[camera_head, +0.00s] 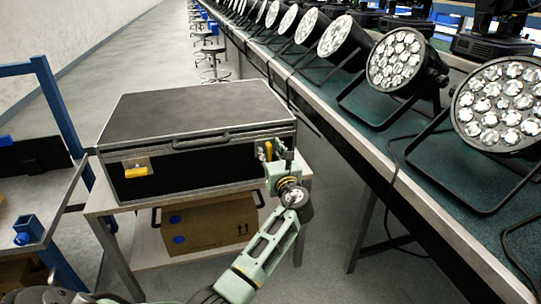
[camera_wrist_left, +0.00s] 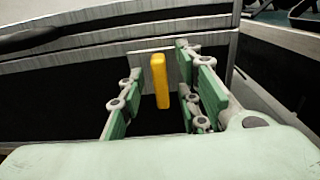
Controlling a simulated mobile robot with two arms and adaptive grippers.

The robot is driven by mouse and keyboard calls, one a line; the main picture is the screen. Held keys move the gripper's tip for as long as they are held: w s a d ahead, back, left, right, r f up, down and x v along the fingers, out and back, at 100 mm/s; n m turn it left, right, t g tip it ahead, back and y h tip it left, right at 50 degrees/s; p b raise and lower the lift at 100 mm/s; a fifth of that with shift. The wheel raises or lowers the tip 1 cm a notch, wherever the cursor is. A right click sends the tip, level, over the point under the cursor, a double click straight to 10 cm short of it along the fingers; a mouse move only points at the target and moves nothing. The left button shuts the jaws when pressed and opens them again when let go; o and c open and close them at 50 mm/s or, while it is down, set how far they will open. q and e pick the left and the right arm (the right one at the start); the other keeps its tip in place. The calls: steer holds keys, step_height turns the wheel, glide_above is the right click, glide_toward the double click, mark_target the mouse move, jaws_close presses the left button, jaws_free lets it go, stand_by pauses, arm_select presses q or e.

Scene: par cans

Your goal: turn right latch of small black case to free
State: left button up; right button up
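A black case (camera_head: 190,120) with metal edging stands closed on a small table. Its right latch has a yellow lever (camera_head: 268,150) at the right end of the front face. In the left wrist view the yellow lever (camera_wrist_left: 160,80) stands nearly upright on a grey metal plate (camera_wrist_left: 143,62). My left gripper (camera_head: 277,165) is in front of this latch. In the left wrist view its green-padded fingers (camera_wrist_left: 160,104) are open, one on each side of the lever, with gaps visible. The left latch's yellow lever (camera_head: 137,172) lies roughly horizontal. My right gripper is not in view.
A black handle (camera_head: 200,140) is on the case front. The small table (camera_head: 103,204) has a cardboard box (camera_head: 212,222) on its lower shelf. A long bench (camera_head: 375,150) with several par cans runs along the right. A blue-framed cart (camera_head: 62,115) stands at left.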

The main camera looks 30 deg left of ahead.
arm_select(q)
steer(key=shift+c, duration=0.4)
jaws_close()
